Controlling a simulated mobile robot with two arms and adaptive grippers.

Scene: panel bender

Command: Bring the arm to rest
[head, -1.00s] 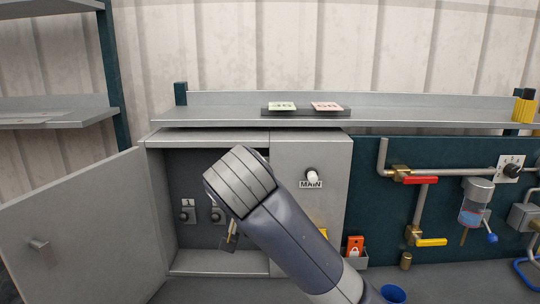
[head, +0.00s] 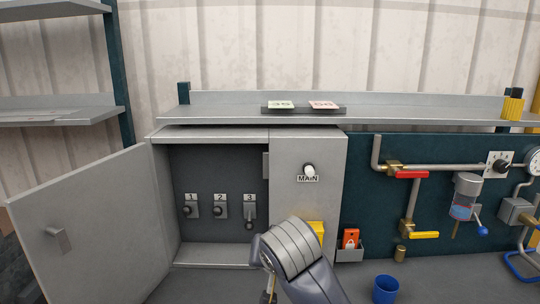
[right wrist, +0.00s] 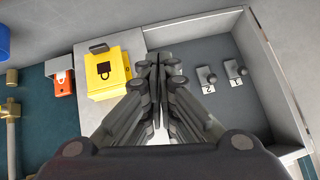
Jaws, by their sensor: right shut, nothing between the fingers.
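My right arm (head: 300,262) reaches up from the bottom of the head view, in front of the lower part of the grey cabinet (head: 306,150). In the right wrist view my right gripper (right wrist: 158,68) is shut, its fingers together with nothing between them. It is beside the yellow lock box (right wrist: 108,74) in that view; I cannot tell whether they touch. In the head view the fingers are mostly hidden behind the wrist. My left gripper is not in view.
The cabinet door (head: 95,225) stands open to the left. Inside are switches 1 (head: 190,207), 2 (head: 220,207) and 3 (head: 249,212). A red tag (head: 350,238) sits in a holder, with a blue cup (head: 385,289) in front. Pipes and valves (head: 410,173) are at right.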

